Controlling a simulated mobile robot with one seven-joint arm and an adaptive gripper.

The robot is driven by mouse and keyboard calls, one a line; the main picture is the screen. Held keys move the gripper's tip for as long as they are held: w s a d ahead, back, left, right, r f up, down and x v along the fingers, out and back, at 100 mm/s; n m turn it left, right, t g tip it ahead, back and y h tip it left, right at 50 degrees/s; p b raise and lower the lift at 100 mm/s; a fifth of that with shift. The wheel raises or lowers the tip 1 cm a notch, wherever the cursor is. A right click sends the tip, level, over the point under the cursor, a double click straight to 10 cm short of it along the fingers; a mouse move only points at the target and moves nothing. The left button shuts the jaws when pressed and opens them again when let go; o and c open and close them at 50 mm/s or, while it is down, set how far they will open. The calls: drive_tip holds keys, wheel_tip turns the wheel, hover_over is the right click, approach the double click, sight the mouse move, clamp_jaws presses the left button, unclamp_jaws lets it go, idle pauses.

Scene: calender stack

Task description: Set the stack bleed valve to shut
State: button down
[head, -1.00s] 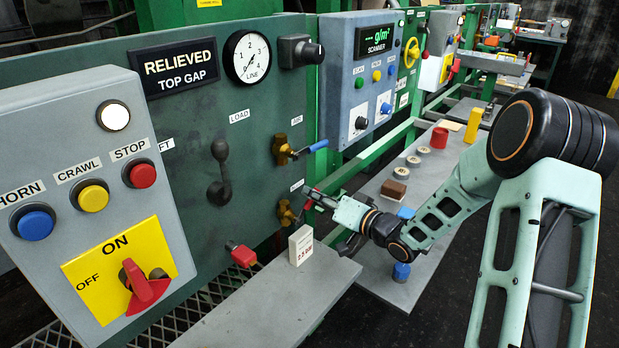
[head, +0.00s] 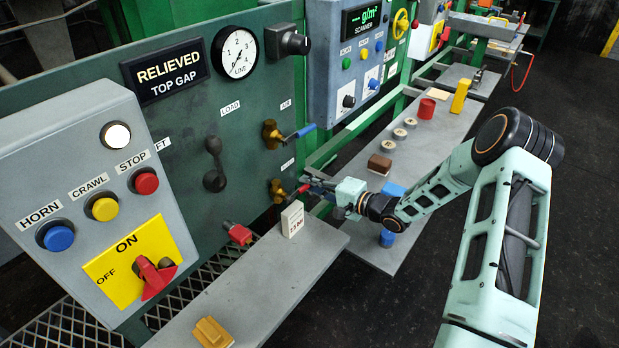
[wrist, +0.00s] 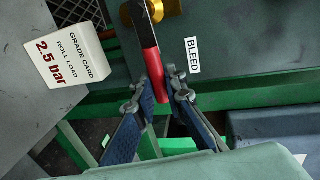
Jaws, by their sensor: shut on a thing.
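The bleed valve has a brass body (head: 278,191) low on the green panel, and it shows at the top of the wrist view (wrist: 166,8). Its red lever (wrist: 152,72) runs out from the brass between my fingers; in the head view it points right. My gripper (wrist: 162,88) is shut on the red lever, with blue-padded fingers on either side. In the head view my gripper (head: 308,183) is at the lever's outer end, partly hiding it. The BLEED label (wrist: 193,57) is beside the valve.
A valve with a blue lever (head: 300,133) sits just above. A white grade card (head: 292,219) reading 2.5 bar stands on the grey shelf (head: 255,270) close by. A red-handled part (head: 239,234) juts from the panel's lower edge. A brown block (head: 380,164) lies on the rear shelf.

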drive_tip(key=shift+f+m, duration=0.3)
idle(0.4)
drive_tip(key=c, duration=2)
unclamp_jaws()
drive_tip(key=shift+o, duration=0.2)
drive_tip(key=v, duration=1.2)
drive_tip(key=shift+w+d, duration=0.1)
drive_tip(key=shift+w, duration=0.05)
